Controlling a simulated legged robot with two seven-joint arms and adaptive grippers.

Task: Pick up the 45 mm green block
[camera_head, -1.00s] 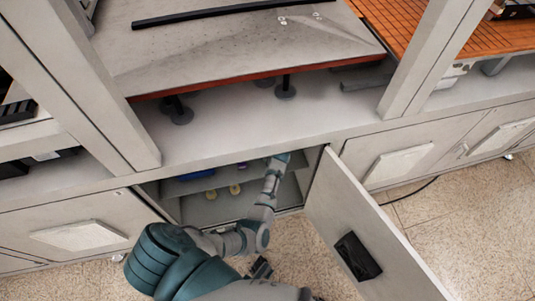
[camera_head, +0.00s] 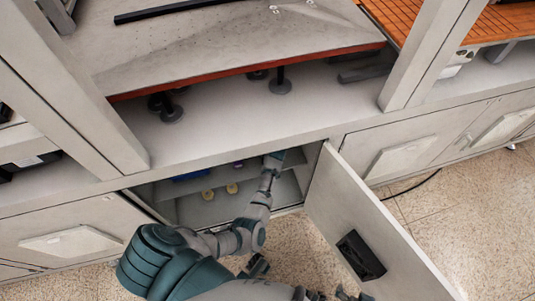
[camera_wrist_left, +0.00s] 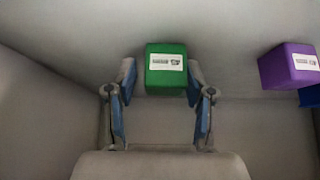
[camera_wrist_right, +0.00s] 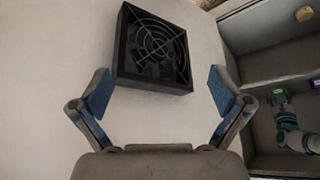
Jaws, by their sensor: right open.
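The green block (camera_wrist_left: 166,70) with a white label sits between the fingertips of my left gripper (camera_wrist_left: 160,85) in the left wrist view. A small green patch (camera_wrist_right: 277,88) in the right wrist view looks like the same block, beside my left arm. In the head view my left arm reaches into the open cabinet; its gripper (camera_head: 273,160) is at the upper right of the opening, and I cannot make out the block there. My right gripper (camera_wrist_right: 157,90) is open and empty, in front of a black fan grille.
A purple block (camera_wrist_left: 288,66) stands right of the green one, with a blue object (camera_wrist_left: 310,96) below it. The open door (camera_head: 370,220) bears the black grille (camera_wrist_right: 152,48) and bounds the opening's right side.

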